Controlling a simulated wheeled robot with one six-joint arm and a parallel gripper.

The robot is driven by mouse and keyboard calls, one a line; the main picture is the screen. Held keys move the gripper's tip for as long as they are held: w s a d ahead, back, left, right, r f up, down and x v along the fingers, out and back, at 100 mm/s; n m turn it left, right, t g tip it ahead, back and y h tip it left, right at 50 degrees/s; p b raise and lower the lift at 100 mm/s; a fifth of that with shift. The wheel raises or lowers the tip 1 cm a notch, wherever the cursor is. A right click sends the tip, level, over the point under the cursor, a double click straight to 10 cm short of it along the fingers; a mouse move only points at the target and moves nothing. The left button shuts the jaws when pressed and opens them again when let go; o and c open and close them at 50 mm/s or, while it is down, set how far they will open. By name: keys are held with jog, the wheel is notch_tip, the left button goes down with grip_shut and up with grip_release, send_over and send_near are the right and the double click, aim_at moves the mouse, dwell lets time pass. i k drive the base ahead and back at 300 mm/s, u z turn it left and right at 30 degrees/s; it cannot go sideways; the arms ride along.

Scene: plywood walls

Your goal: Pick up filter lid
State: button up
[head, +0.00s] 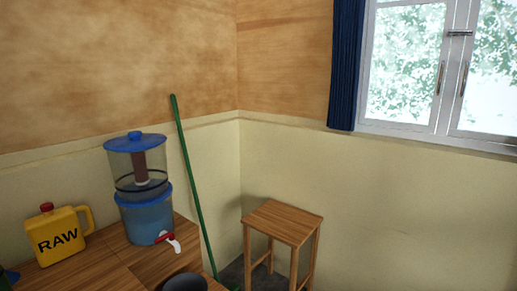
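The filter (143,190) stands upright on a wooden table at the left in the head view. It has a clear upper chamber with a brown cylinder inside and a blue lower tank. A red and white tap sticks out at its lower right. The blue filter lid (136,142) sits on top of the upper chamber, with a small knob at its middle. My gripper is not in view.
A yellow jug marked RAW (60,236) stands left of the filter. A dark round vessel (185,282) is at the table's front edge. A green broom (190,175) leans in the corner. A wooden stool (284,222) with a bare top stands right of the table.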

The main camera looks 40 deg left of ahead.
aim_at(136, 141)
jog(key=u, duration=0.25)
jog(key=i, duration=1.35)
jog(key=u, duration=1.45)
jog(key=i, duration=0.95)
jog(key=u, duration=1.1)
jog(key=i, duration=0.3)
jog(key=u, duration=0.15)
